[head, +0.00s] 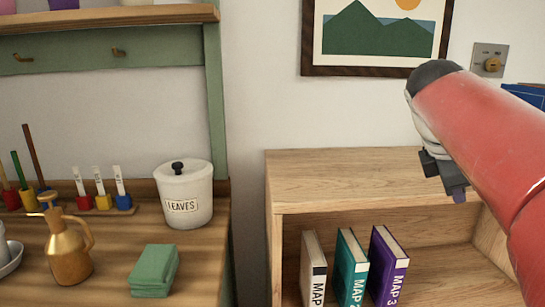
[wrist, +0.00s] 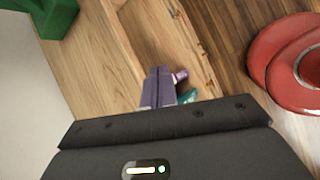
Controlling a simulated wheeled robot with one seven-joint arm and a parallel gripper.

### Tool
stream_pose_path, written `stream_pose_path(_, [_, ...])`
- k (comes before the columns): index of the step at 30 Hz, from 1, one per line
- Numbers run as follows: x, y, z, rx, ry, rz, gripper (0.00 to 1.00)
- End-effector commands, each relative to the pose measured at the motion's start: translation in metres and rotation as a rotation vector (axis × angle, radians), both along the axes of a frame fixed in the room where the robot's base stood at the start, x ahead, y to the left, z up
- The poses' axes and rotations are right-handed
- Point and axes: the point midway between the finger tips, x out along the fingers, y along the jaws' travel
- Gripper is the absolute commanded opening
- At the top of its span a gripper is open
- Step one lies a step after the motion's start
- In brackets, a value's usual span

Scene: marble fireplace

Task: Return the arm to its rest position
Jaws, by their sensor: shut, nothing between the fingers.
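My red arm comes in from the right in the head view. My gripper (head: 457,192) hangs at its end, above the right part of the wooden shelf unit (head: 330,165), clear of its top. In the wrist view my gripper (wrist: 158,75) shows two purple-grey fingers together, with nothing held between them. Part of the gripper's far side is hidden behind the arm in the head view.
Books labelled MAP, white (head: 314,270), teal (head: 351,268) and purple (head: 388,265), stand in the shelf unit. A framed picture (head: 376,70) hangs behind.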

Motion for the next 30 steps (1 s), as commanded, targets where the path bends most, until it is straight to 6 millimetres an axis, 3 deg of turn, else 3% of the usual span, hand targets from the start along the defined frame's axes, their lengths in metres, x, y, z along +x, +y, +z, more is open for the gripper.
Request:
stream_pose_path(5, [-0.031, 0.041, -0.046, 0.22, -0.191, -0.175, 0.0])
stream_pose_path(12, [-0.098, 0.121, -0.142, 0.655, -0.442, -0.643, 0.0])
stream_pose_path(18, [-0.135, 0.156, -0.199, 0.867, -0.524, -0.967, 0.0])
stream_pose_path(22, [-0.144, 0.163, -0.213, 0.914, -0.54, -1.055, 0.0])
stream_pose_path(30, [-0.144, 0.163, -0.214, 0.915, -0.54, -1.058, 0.0])
